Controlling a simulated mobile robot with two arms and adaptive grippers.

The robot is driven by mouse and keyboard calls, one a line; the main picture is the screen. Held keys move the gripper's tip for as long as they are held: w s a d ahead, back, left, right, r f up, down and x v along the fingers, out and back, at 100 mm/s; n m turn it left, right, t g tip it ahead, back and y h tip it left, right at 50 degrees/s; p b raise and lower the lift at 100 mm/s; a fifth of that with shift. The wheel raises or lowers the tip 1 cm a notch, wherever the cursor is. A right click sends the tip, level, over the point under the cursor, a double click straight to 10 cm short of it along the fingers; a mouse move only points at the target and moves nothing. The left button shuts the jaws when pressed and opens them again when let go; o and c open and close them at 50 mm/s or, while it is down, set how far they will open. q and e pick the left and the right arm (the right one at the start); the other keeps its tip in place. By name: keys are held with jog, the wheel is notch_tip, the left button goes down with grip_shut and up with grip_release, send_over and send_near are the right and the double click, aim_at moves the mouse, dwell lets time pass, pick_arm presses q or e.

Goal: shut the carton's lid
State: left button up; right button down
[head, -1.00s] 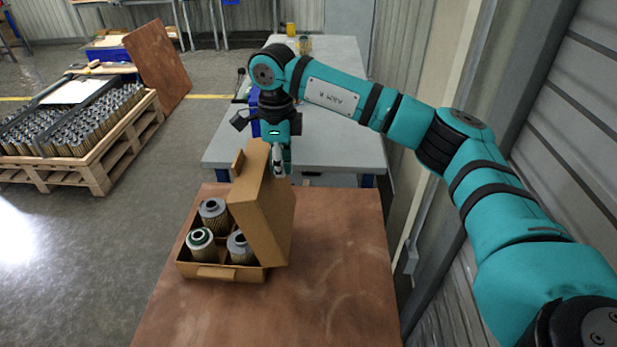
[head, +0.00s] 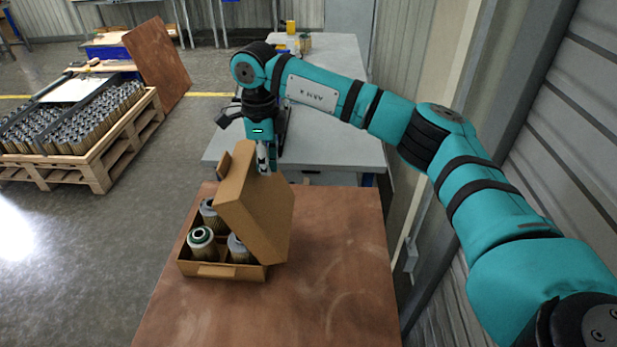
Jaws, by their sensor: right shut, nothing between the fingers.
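The brown carton (head: 217,271) stands on the left part of the reddish-brown table. Its lid (head: 256,214) is hinged on the right side and tilts up and leftward over the box, partly open. Several filter cartridges (head: 201,242) stand in the carton; the lid hides part of them. My right gripper (head: 264,170) is shut and empty, pointing down at the upper back edge of the lid. It looks close to or touching the lid; I cannot tell which. My left gripper is not in view.
The table top (head: 330,270) is clear right of the carton. A grey workbench (head: 330,145) stands behind, with small items at its far end. A pallet crate of cartridges (head: 85,150) stands on the floor at left. A corrugated wall is at right.

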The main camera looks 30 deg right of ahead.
dwell(0.3)
jog(key=shift+r, duration=0.15)
notch_tip(320, 180, up, 10)
jog(key=s+d+p, duration=0.1)
jog(key=p, duration=0.5)
jog(key=shift+d, duration=0.3)
jog(key=shift+f, duration=0.2)
dwell(0.5)
